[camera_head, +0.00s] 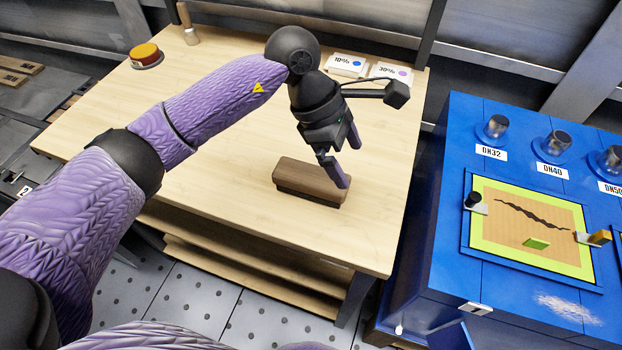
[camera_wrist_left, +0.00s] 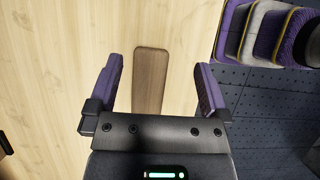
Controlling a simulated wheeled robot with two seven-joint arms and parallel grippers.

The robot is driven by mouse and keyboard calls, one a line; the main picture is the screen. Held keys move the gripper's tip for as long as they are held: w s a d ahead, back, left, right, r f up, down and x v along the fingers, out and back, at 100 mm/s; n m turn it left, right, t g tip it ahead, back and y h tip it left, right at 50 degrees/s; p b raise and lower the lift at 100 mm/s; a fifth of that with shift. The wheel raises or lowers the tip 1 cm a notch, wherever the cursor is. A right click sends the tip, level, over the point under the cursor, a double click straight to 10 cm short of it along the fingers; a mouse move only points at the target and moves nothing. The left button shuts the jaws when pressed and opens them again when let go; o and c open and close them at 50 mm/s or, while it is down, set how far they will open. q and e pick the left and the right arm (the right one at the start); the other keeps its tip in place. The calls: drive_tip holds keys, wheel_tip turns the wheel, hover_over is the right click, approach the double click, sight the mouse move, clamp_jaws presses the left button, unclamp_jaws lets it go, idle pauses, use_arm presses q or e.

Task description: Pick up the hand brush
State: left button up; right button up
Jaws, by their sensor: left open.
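The hand brush (camera_head: 300,184) is a brown wooden block with a dark underside, lying on the light wooden table near its front edge. In the left wrist view its wooden top (camera_wrist_left: 149,80) shows between the two fingers, and its near end is hidden by the gripper body. My left gripper (camera_head: 345,162) is open and empty, pointing down above the brush's right end. In the left wrist view my left gripper (camera_wrist_left: 152,88) has its fingers well apart, one on each side of the brush. I cannot tell the exact height of the fingertips over it. My right gripper is not in view.
The table (camera_head: 220,190) is clear around the brush. Labelled cards (camera_head: 346,64) lie at the back. A blue cabinet (camera_head: 450,220) stands to the right.

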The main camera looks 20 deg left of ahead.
sight(311, 174)
use_arm(q)
drive_tip(key=a+y, duration=0.1)
drive_tip(key=a, duration=0.1)
drive_tip(key=w+a+y, duration=0.1)
drive_tip(key=a, duration=0.1)
drive_tip(key=a+y, duration=0.1)
drive_tip(key=a, duration=0.1)
drive_tip(key=shift+w+a+r+y, duration=0.25)
drive_tip(key=shift+y, duration=0.15)
drive_tip(key=f+b, duration=0.1)
drive_tip(key=f, duration=0.2)
drive_tip(key=f+b, duration=0.1)
drive_tip(key=f, duration=0.2)
drive_tip(key=d+f+b, duration=0.1)
drive_tip(key=f, duration=0.2)
drive_tip(key=shift+s+f, duration=0.3)
drive_tip(key=shift+f, duration=0.1)
drive_tip(key=shift+r, duration=0.15)
drive_tip(key=shift+c, duration=1.3)
drive_tip(key=c, duration=1)
drive_tip(key=shift+r, duration=0.2)
wheel_tip(311, 174, up, 10)
drive_tip(key=p, duration=0.3)
drive_tip(key=shift+f, duration=0.15)
